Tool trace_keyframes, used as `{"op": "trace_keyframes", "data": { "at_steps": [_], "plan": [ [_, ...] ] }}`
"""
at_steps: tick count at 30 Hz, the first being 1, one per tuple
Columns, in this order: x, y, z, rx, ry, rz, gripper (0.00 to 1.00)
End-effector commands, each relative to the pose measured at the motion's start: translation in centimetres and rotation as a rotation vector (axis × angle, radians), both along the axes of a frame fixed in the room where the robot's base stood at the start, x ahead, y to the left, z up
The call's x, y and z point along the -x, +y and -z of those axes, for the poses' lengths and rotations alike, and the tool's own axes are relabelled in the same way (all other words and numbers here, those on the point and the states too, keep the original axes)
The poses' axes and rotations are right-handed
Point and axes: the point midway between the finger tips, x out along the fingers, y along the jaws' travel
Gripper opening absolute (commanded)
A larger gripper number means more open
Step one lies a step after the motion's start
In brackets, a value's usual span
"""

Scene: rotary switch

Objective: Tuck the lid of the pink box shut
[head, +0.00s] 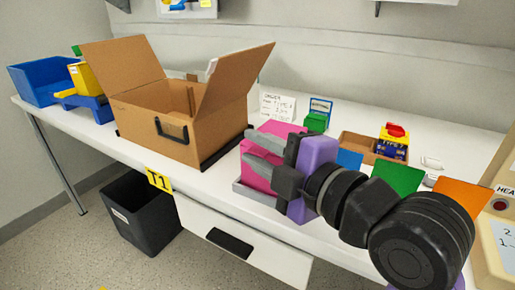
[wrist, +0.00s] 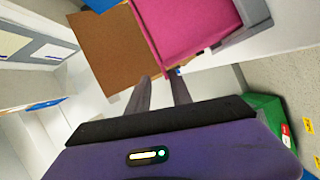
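The pink box (head: 277,128) sits on a grey tray (head: 252,194) at the middle of the table in the head view, partly hidden behind my gripper. My gripper (head: 248,148) is in front of it, its two grey fingers apart with no object seen between them. In the wrist view the pink box (wrist: 185,22) fills the top, and my gripper (wrist: 163,80) shows its fingertips apart close to the box's lower edge. I cannot tell whether they touch it. The lid's exact position is unclear.
An open cardboard box (head: 160,115) with raised flaps stands left of the pink box. A blue bin (head: 40,82) is at the far left. A wooden tray (head: 356,142), a green panel (head: 399,177) and an orange panel (head: 462,196) stand right. A black bin (head: 140,215) is on the floor.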

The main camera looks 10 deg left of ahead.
Motion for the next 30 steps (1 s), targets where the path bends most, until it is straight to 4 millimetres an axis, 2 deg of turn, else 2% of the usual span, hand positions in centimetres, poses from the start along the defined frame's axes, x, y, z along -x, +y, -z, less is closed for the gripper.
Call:
{"op": "trace_keyframes", "data": {
  "at_steps": [7,15,21,30],
  "plan": [
    [0.5,-0.6,-0.2,-0.001,-0.001,0.0,0.26],
    [3.4,-3.8,-0.6,-0.002,-0.001,0.003,0.26],
    [4.8,-5.5,-0.7,0.0,-0.001,0.001,0.26],
    [5.2,-5.8,-0.7,0.0,0.0,0.0,0.26]
  ]
}}
